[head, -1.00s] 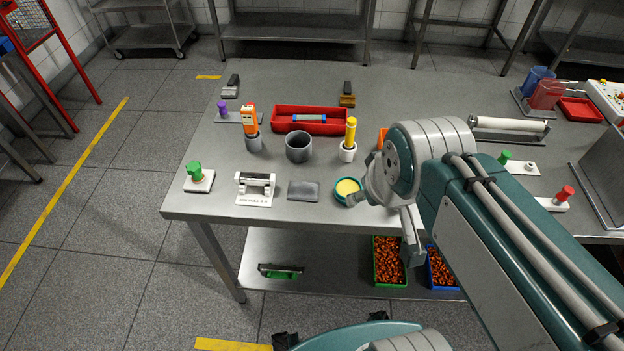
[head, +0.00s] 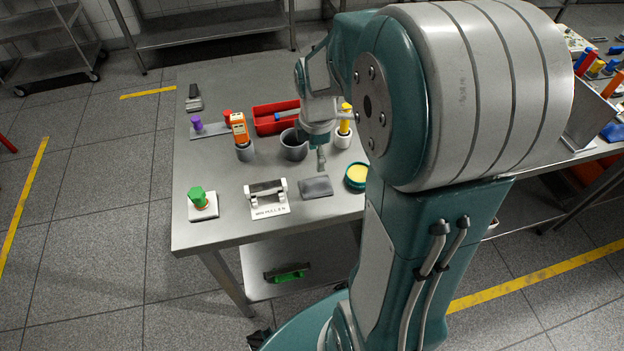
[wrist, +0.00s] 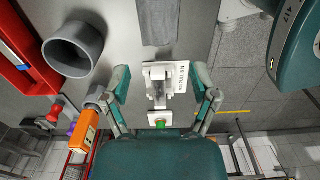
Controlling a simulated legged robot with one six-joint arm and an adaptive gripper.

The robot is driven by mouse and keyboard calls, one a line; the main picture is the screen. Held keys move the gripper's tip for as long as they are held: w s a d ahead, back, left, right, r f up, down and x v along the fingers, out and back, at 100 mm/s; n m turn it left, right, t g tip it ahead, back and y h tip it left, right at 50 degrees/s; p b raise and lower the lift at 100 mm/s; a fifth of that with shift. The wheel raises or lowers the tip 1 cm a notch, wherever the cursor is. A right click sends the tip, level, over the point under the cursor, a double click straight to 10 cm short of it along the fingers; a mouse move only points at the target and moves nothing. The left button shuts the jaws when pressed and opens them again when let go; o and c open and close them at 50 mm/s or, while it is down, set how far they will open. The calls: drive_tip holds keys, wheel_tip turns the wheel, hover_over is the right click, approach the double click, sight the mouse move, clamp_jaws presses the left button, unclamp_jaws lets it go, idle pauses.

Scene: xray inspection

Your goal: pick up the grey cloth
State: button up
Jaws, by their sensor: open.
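The grey cloth (head: 316,187) lies flat near the front edge of the steel table, between a white roller stand and a round yellow tin. In the wrist view the cloth (wrist: 158,22) shows at the top edge, cut off by the frame. My gripper (head: 321,160) points down above the table, just behind the cloth in the head view. In the wrist view my gripper (wrist: 161,80) has its two fingers wide apart with nothing between them. Its height above the cloth is hard to judge.
The roller stand (head: 267,196) is left of the cloth, the yellow tin (head: 357,176) right. Behind are a grey cup (head: 294,145), a red tray (head: 270,117) and a yellow-handled tool (head: 345,120) in a white holder. A green-knobbed block (head: 199,201) stands farther left.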

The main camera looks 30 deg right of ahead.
hover_over(316, 180)
wheel_tip(316, 180, down, 4)
drive_tip(key=shift+s+d+f, duration=0.1)
drive_tip(key=shift+f, duration=0.6)
drive_tip(key=f, duration=0.3)
drive_tip(key=shift+a+f, duration=0.2)
drive_tip(key=shift+f, duration=0.15)
drive_tip(key=shift+w+d+f, duration=0.2)
drive_tip(key=shift+f, duration=0.3)
drive_tip(key=shift+a, duration=0.1)
drive_tip(key=c, duration=1)
